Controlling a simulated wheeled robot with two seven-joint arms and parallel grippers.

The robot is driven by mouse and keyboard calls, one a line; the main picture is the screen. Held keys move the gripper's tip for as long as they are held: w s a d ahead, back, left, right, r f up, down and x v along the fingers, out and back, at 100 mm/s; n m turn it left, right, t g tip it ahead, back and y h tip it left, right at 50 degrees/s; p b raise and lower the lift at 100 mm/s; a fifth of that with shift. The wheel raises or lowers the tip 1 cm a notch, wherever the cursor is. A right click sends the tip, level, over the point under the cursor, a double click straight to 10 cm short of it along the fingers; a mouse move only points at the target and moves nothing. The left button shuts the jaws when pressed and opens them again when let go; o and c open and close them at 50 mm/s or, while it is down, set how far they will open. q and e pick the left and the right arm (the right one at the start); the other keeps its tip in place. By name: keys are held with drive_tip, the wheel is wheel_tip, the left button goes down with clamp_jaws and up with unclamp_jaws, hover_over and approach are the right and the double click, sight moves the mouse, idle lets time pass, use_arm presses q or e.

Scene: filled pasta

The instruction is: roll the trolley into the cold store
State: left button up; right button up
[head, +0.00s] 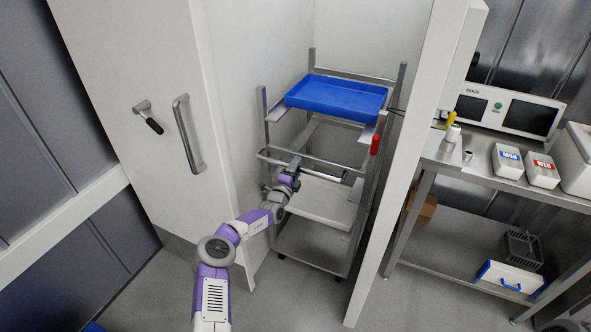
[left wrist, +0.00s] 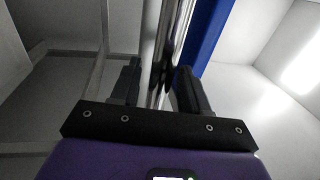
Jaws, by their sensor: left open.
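The trolley (head: 357,207) is a metal frame on wheels, standing between the white walls of the cold store (head: 240,90), behind its doorway. A blue tray (head: 335,96) lies on its top and a pale tray or shelf (head: 318,203) sits lower. Its push bar (head: 330,167) crosses the near side. My left gripper (head: 296,165) is at this bar, left of its middle. In the left wrist view the open fingers (left wrist: 158,88) stand on either side of a metal bar; I cannot tell whether they touch it. My right gripper is not seen.
The white door (head: 135,70) with its handle (head: 188,135) stands at the left. The white door post (head: 405,190) is close on the trolley's right. A red grip (head: 376,144) hangs there. A steel bench (head: 470,175) with boxes stands further right.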

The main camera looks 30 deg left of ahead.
use_arm(q)
drive_tip(key=shift+s+f+p, duration=0.1)
drive_tip(key=shift+s+p, duration=0.25)
drive_tip(key=shift+s, duration=0.1)
drive_tip(key=s+f+p, duration=0.1)
drive_tip(key=s+p, duration=0.1)
drive_tip(key=s, duration=0.4)
drive_tip(key=shift+s+d+p, duration=0.2)
drive_tip(key=shift+s+p, duration=0.05)
drive_tip(key=shift+p, duration=0.05)
drive_tip(key=shift+d+f, duration=0.1)
